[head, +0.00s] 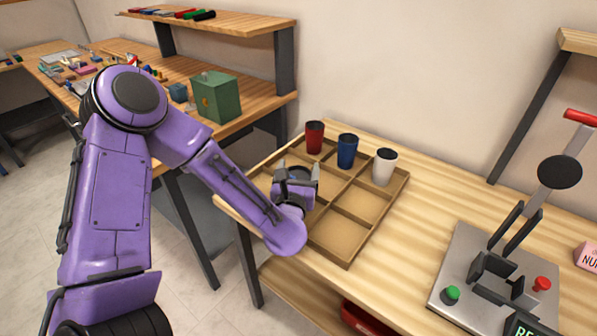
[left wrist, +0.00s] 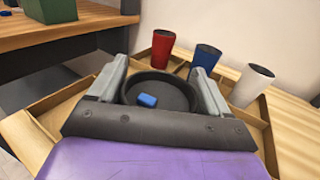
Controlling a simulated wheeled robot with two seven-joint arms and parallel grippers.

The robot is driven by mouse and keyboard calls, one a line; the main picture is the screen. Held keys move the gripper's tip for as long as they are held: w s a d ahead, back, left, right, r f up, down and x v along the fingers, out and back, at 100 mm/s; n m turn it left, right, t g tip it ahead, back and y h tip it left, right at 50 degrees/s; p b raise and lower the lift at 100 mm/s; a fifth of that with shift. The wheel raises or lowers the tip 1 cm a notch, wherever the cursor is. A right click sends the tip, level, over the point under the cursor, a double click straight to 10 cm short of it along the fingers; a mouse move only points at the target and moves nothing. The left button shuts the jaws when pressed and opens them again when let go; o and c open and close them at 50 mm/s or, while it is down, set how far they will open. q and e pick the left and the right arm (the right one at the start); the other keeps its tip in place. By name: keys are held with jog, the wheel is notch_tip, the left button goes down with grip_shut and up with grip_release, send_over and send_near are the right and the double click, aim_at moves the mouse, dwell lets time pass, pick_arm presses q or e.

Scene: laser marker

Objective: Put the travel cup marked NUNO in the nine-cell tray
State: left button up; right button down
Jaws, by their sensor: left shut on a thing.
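My left gripper (head: 296,184) is over the front-left part of the wooden nine-cell tray (head: 337,237). In the left wrist view, its fingers (left wrist: 160,92) are shut on a round dark cup (left wrist: 172,86) with a small blue piece on its top. The cup's side and any name on it are hidden, and I cannot tell whether its base touches the tray. A red cup (head: 314,137), a blue cup (head: 347,151) and a white cup (head: 384,167) stand upright in the tray's back row. My right gripper is not in view.
The laser marker's grey base (head: 462,270) with a green button (head: 451,293) and a red button (head: 542,284) stands right of the tray. A pink block (head: 588,257) with partial lettering is at the right edge. A green box (head: 215,97) stands on the left bench.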

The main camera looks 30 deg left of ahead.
pick_arm(q)
jog(key=shift+w+f, duration=0.15)
jog(key=shift+f, duration=0.3)
jog(key=shift+d, duration=0.1)
jog(key=shift+f, duration=0.15)
jog(key=o, duration=0.6)
jog(key=shift+o, duration=0.2)
